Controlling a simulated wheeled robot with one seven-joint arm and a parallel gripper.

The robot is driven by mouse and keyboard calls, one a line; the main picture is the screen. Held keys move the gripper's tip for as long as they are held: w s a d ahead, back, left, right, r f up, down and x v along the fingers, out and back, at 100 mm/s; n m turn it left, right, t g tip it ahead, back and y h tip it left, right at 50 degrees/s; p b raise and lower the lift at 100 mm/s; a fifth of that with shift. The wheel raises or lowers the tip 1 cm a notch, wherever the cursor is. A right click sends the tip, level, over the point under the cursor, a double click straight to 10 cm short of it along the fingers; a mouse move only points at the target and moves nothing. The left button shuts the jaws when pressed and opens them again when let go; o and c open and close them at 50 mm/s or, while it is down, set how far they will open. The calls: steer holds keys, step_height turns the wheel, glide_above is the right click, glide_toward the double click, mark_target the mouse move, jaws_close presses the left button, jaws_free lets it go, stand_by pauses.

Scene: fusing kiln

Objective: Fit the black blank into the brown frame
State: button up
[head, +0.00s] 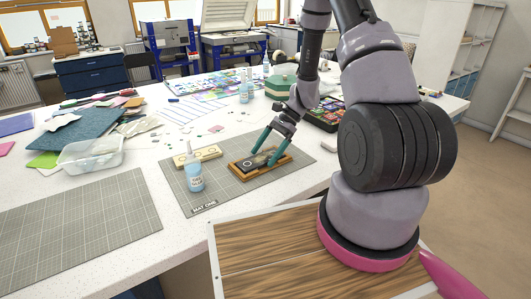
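The brown frame (241,174) lies on the grey cutting mat marked MAT ONE, near the middle of the head view. The black blank (255,161) is at the frame, over its opening; I cannot tell whether it is seated flat or sits slightly proud. My gripper (264,156) reaches down from the upper right with two teal fingers spread apart, one on each side of the blank. The tips are at the blank and the frame. Whether they press on the blank or stand clear of it is too small to tell.
A light tan frame-like piece (198,155) and a pale blue bottle (193,172) stand left of the brown frame on the mat (225,195). A clear plastic tub (90,154) and coloured sheets lie farther left. A second mat (75,232) at front left is bare.

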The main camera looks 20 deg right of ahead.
steer(key=shift+r, duration=0.1)
steer(key=v, duration=1.2)
steer(key=s+a+r+n+t+h, duration=0.1)
steer(key=s+r+n+t+h, duration=0.1)
steer(key=r, duration=0.7)
steer(key=s+a+r+n+t+h, duration=0.1)
steer(key=s+a+r+n+h, duration=0.15)
steer(key=r, duration=0.55)
steer(key=s+r+n+t+h, duration=0.2)
steer(key=s+r+n+t, duration=0.3)
steer(key=s+r, duration=0.8)
steer(key=shift+s+a+t, duration=0.2)
steer(key=shift+s+t, duration=0.1)
steer(key=shift+t, duration=0.8)
